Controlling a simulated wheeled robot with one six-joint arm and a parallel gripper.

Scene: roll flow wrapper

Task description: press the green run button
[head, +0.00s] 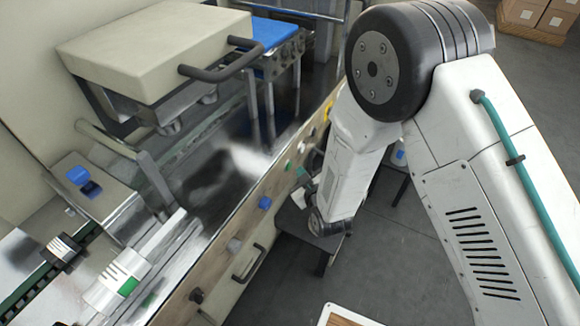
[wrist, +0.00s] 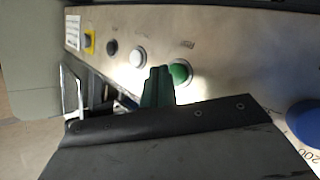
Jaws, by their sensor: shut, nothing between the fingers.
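The green run button (wrist: 181,72) sits in a pale ring on the machine's metal control panel in the wrist view. In the head view a small green button (head: 288,165) shows on the panel's side. My gripper (wrist: 159,72) is shut and empty. Its dark green fingertips appear just left of the green button in the wrist view and overlap the edge of its ring. I cannot tell whether they touch the panel. In the head view my arm hangs down in front of the panel, and the fingertips are hard to make out.
A white button (wrist: 138,58), a black button (wrist: 112,47) and a yellow-backed control (wrist: 89,42) line the panel to the left. A large blue knob (wrist: 304,122) is at the right; a blue knob (head: 265,202) also shows in the head view. Stacked boxes (head: 540,15) stand far back.

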